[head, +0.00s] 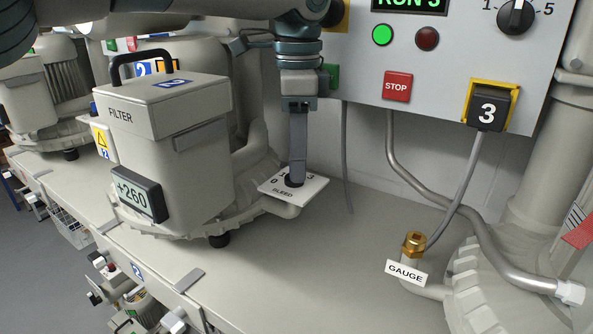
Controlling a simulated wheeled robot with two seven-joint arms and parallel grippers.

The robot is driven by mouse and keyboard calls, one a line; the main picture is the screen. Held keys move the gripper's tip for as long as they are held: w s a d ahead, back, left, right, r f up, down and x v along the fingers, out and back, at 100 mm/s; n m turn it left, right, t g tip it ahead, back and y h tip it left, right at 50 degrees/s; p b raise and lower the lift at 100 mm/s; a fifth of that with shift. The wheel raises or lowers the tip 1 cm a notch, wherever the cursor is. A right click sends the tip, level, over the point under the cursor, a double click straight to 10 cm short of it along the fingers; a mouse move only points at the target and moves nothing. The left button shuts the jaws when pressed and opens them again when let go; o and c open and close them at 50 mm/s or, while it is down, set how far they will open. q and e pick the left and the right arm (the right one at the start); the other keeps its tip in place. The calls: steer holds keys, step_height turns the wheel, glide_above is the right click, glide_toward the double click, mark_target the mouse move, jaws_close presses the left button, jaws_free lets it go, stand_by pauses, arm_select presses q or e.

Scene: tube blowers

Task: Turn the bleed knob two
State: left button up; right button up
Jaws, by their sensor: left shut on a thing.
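The bleed knob (293,181) is a small dark knob on a white plate (313,189) marked BLEED, beside the foot of the filter housing in the head view. The figures 0, 1 and 3 show in part around it; the fingers hide the rest of the scale and the knob's pointer. My left gripper (296,178) comes down from above, nearly upright, and is shut on the bleed knob. My right gripper is not in view.
The filter housing (172,130) with a black handle and a +260 display stands left of the gripper. A control panel (440,70) with a STOP button (397,86) is behind right. A brass fitting (413,243) labelled GAUGE stands front right. The bench between is clear.

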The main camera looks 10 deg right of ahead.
arm_select(q)
steer(key=m+b, duration=0.1)
steer(key=m, duration=0.1)
steer(key=shift+m, duration=0.4)
steer(key=shift+s+m+b, duration=0.1)
steer(key=shift+m+b, duration=0.65)
steer(key=shift+m, duration=0.45)
steer(key=shift+r, duration=0.1)
steer(key=o, duration=1.1)
